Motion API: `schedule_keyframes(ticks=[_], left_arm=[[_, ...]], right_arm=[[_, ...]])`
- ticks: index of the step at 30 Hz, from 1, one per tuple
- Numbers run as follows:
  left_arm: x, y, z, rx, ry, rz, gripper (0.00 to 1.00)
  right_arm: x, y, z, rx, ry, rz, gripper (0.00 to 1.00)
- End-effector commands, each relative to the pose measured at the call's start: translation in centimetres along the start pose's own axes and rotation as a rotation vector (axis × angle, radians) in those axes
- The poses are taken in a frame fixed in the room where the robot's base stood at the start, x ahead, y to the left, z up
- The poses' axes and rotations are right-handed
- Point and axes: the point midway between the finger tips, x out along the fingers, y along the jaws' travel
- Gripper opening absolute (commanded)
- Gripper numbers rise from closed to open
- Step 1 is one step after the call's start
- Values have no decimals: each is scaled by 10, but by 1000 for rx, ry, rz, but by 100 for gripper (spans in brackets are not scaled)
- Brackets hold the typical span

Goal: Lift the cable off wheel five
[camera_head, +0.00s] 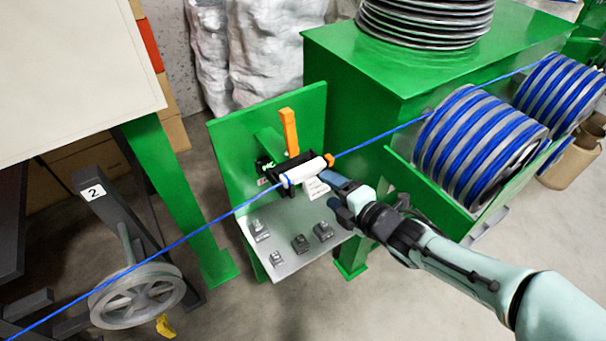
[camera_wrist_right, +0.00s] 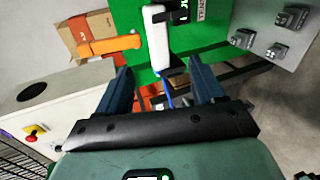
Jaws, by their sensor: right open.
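The blue cable (camera_head: 190,236) runs taut from the lower left, past a grey spoked wheel (camera_head: 136,294), through a small device with a white roller (camera_head: 304,171), and on to the upper right. A post above that wheel bears a label reading 2. I see no wheel marked five. My right gripper (camera_head: 331,193) is open just in front of and right of the white roller. In the right wrist view, the white roller (camera_wrist_right: 157,38) is ahead of the open fingers, and a short piece of blue cable (camera_wrist_right: 169,102) shows between them. My left gripper is not in view.
An upright orange lever (camera_head: 289,131) stands behind the roller. A grey shelf (camera_head: 297,262) below bears several small dark parts. Drums wound with blue cable (camera_head: 480,140) stand at the right beside a green cabinet (camera_head: 365,75). Open floor lies at bottom centre.

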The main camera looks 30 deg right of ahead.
Motion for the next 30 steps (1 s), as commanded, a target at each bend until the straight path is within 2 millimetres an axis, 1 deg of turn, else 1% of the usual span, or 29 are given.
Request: schedule_keyframes(ticks=[1,3,6,13,18,21,24,30], left_arm=[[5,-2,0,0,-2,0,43],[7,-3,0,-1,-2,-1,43],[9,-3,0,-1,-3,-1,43],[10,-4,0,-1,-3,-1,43],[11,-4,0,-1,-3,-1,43],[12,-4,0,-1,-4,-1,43],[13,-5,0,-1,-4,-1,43],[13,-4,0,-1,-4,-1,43]], right_arm=[[12,-3,0,2,1,-4,68],[25,-3,0,4,1,-3,68],[38,-2,0,3,0,-2,68],[55,0,-1,5,0,-2,68],[81,5,-4,7,1,-3,68],[93,4,-3,7,0,-3,68],[98,5,-3,6,-1,-1,68],[99,6,-3,5,-1,0,68]])
